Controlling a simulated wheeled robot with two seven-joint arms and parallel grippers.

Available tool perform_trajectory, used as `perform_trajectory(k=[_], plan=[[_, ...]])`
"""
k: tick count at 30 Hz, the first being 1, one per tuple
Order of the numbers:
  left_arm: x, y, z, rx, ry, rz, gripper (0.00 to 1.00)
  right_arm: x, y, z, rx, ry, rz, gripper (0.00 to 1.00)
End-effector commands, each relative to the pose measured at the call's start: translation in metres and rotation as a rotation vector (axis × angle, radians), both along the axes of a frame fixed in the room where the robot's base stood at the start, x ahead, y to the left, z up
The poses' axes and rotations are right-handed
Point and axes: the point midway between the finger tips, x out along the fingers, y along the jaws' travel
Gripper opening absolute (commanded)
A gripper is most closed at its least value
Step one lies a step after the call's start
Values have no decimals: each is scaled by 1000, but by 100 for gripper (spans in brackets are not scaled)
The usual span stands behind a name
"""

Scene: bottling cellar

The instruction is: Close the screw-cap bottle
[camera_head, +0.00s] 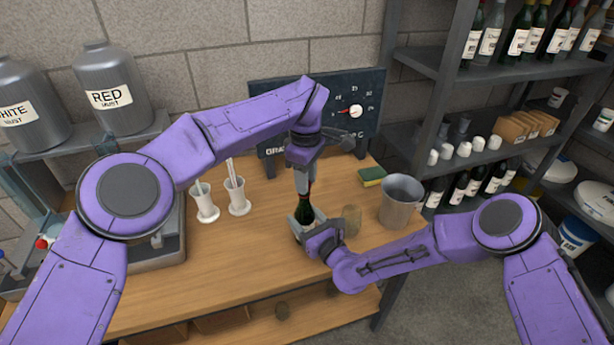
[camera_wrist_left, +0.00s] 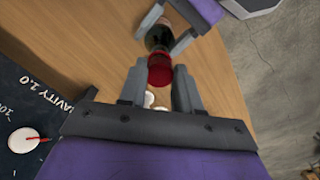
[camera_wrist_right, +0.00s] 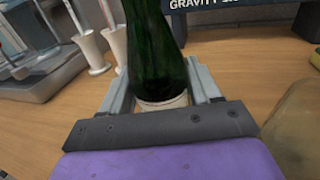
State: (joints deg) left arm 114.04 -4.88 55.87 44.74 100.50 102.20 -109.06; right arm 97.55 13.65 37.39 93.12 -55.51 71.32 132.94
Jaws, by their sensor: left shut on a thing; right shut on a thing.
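The dark green bottle (camera_head: 306,207) stands upright near the front of the wooden bench. My right gripper (camera_head: 303,222) is shut around its lower body, and the right wrist view shows the bottle (camera_wrist_right: 155,50) between the fingers (camera_wrist_right: 165,90). My left gripper (camera_head: 304,180) comes down from above at the neck. In the left wrist view its fingers (camera_wrist_left: 160,85) are on either side of a red cap (camera_wrist_left: 160,70), in line with the bottle neck (camera_wrist_left: 158,38). I cannot tell how far the cap sits on the neck; the fingers hide part of it in the head view.
A metal bucket (camera_head: 401,203) and a sponge (camera_head: 372,176) are on the right of the bench. Two white holders (camera_head: 205,206) with glass tubes stand left. A dial board (camera_head: 345,112) is behind. A tan jar (camera_head: 351,221) is close to my right gripper. Bottle shelves are at right.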

Motion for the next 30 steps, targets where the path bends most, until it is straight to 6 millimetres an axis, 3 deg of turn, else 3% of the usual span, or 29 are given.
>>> perform_trajectory(k=[22,23,24,27,30], plan=[[0,0,-11,0,1,-1,5,0,0,0,0,0,-1,7],[0,0,-11,1,0,-1,5,0,0,0,0,0,-1,0],[0,0,-11,1,0,-5,5,0,0,0,0,0,-1,0],[0,0,-11,0,1,-89,5,0,0,0,0,0,-1,0],[-1,1,-11,-3,2,-313,5,0,0,0,0,0,-1,0]])
